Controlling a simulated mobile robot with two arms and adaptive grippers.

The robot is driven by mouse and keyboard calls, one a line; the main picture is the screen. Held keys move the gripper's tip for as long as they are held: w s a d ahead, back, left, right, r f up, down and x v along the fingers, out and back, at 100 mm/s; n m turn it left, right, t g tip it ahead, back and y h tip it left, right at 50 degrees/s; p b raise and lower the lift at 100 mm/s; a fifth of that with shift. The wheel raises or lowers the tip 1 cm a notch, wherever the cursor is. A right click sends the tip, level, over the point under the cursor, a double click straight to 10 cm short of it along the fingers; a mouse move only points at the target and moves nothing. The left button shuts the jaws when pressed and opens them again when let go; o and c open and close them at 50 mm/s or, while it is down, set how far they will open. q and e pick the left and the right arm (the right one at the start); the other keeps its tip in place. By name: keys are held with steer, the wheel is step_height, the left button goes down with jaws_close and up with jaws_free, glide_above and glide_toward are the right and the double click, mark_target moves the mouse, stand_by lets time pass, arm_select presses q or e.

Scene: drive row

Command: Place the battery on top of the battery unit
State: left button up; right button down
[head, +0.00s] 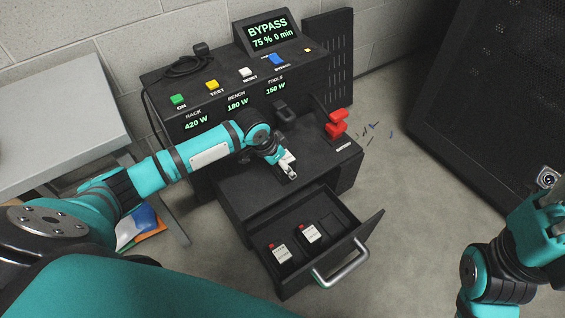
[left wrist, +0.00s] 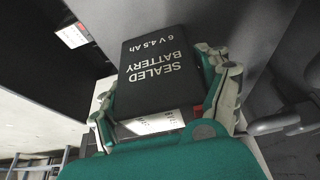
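The battery unit (head: 222,185) is a black cabinet with a sloped panel, a flat top ledge and a pulled-out drawer. My left gripper (head: 288,169) is over the ledge, in front of the panel. In the left wrist view its fingers (left wrist: 165,92) are closed on both sides of a dark battery (left wrist: 160,62) marked "SEALED BATTERY 6 V 4.5Ah". In the head view that battery is hard to make out behind the gripper. I cannot tell whether it touches the ledge. My right gripper (head: 550,192) is at the right edge, partly cut off, its fingers unclear.
The open drawer (head: 329,207) holds two batteries (head: 281,254) with white labels and has a silver handle. A red lever (head: 337,124) stands at the ledge's right. A display (head: 270,34) reads "BYPASS 75% 0 min". A grey table (head: 60,130) is left; a black rack (head: 490,100) is right.

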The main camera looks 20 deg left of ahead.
arm_select(q)
steer(key=o, duration=0.4)
